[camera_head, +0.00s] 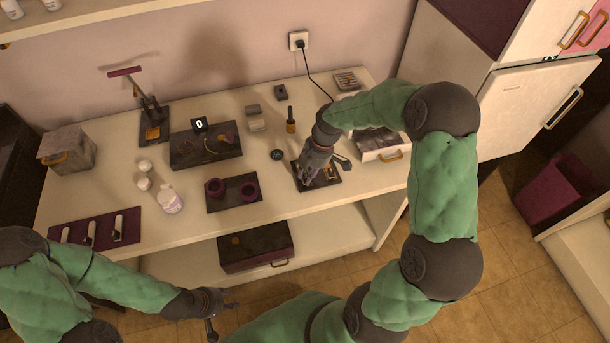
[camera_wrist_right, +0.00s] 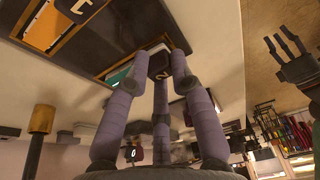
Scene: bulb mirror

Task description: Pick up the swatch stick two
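My right gripper (camera_head: 318,172) is over a small dark board (camera_head: 330,181) at the right part of the table. The board has an orange panel (camera_wrist_right: 45,27) and a teal panel (camera_wrist_right: 118,75). Whether the fingers press on the piece cannot be told. My left gripper (camera_head: 222,317) is low in front of the table, empty, its fingers apart.
A purple mat (camera_head: 75,228) with white sticks lies at the left. A dark tray with two purple rings (camera_head: 232,204) is left of my right gripper. The front middle edge is clear.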

